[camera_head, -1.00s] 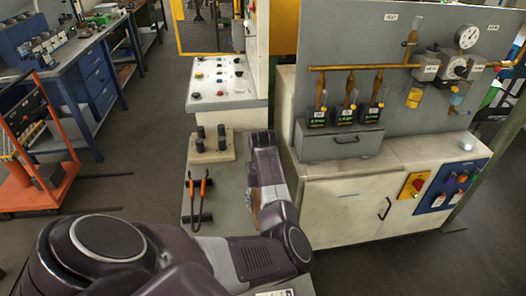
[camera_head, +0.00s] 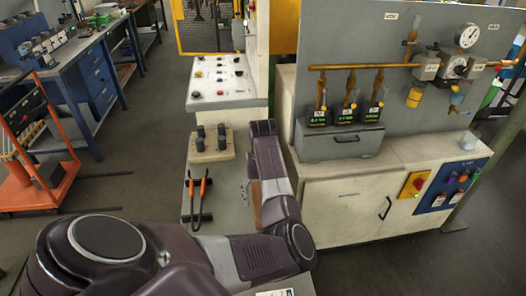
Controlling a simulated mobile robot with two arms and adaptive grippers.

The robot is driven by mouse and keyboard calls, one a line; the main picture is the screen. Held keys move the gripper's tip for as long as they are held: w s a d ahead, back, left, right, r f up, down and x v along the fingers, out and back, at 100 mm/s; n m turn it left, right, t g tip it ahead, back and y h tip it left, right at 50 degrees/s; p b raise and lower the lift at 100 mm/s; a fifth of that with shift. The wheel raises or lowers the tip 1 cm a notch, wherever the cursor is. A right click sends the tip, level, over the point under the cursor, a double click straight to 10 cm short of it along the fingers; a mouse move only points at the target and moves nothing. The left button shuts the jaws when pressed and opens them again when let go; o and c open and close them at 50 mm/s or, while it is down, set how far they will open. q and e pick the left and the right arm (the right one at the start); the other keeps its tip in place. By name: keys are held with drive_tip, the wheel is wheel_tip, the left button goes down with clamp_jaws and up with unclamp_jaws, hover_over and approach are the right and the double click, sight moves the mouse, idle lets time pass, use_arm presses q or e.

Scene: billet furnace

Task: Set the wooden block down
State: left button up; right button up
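A small brown, wood-coloured patch (camera_head: 256,198) shows at the left edge of my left forearm, over the narrow grey bench top. Most of it is hidden behind the arm, so I cannot tell whether it is held or resting. A flat light wooden board (camera_head: 211,154) with several dark cylinders standing on it lies on the bench, left of the arm. My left arm comes in from the lower left, and its forearm points away over the bench. My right gripper is not in view.
Orange-handled tongs (camera_head: 197,196) lie on the bench left of my forearm. A control panel (camera_head: 218,78) stands behind the board. A pale cabinet (camera_head: 345,212) with a grey box (camera_head: 342,146) on top stands close on the right. Open floor lies left of the bench.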

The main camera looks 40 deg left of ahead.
use_arm(q)
wheel_tip(320, 180, up, 9)
drive_tip(key=shift+r+b, duration=0.1)
drive_tip(key=shift+b, duration=0.5)
drive_tip(key=shift+s, duration=0.1)
